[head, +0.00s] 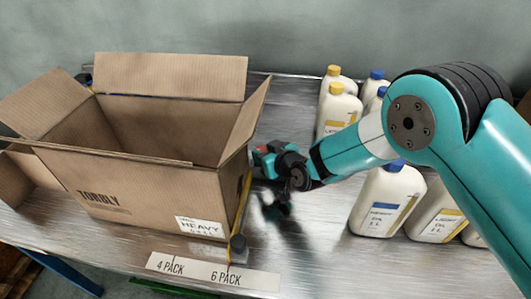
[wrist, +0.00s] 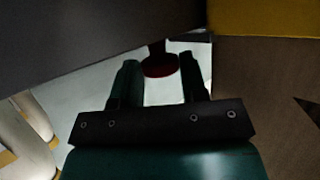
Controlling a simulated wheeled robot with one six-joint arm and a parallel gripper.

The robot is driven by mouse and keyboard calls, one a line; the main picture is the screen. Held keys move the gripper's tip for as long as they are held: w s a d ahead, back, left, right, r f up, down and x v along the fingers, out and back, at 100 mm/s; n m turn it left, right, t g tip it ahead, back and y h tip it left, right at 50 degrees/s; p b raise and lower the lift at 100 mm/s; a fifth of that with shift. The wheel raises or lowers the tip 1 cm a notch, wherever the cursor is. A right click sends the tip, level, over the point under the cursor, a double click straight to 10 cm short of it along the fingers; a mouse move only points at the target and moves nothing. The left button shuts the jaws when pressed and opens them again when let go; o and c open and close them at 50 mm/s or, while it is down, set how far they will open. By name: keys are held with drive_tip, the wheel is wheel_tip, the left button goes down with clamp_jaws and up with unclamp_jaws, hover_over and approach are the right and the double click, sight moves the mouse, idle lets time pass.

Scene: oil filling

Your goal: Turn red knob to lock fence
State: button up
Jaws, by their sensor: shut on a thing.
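The dark red round knob (wrist: 160,68) shows at the top middle of the wrist view, on a dark stem. My gripper (wrist: 159,60) has one finger on each side of the knob and is shut on it. In the head view, my gripper is beside the right side of the box, low over the table; its fingertips and the knob are not clear there. The yellow fence (head: 242,212) runs along the box's right side, with a dark round end near the table's front. A yellow bar, likely the fence, also shows in the wrist view (wrist: 265,17).
The open cardboard box (head: 135,200) stands on the left of the metal table (head: 310,265). White oil bottles (head: 385,200) stand right of and behind my arm. A label strip (head: 212,272) lies along the front edge. The front middle is clear.

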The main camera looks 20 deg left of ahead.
drive_tip(key=shift+s+a+f+m+t+h+b, duration=0.15)
drive_tip(key=shift+m+t+h+b, duration=0.2)
drive_tip(key=shift+m+t, duration=0.2)
drive_tip(key=shift+s+a+f+m+t+h+b, duration=0.1)
drive_tip(key=shift+m+t+h+b, duration=0.15)
drive_tip(key=shift+m+t+h, duration=0.25)
drive_tip(key=shift+r+m+t+h, duration=0.25)
drive_tip(key=shift+m+t, duration=0.1)
drive_tip(key=shift+m, duration=0.1)
drive_tip(key=o, duration=0.9)
drive_tip(key=shift+w+d+n, duration=0.1)
drive_tip(key=shift+n, duration=0.2)
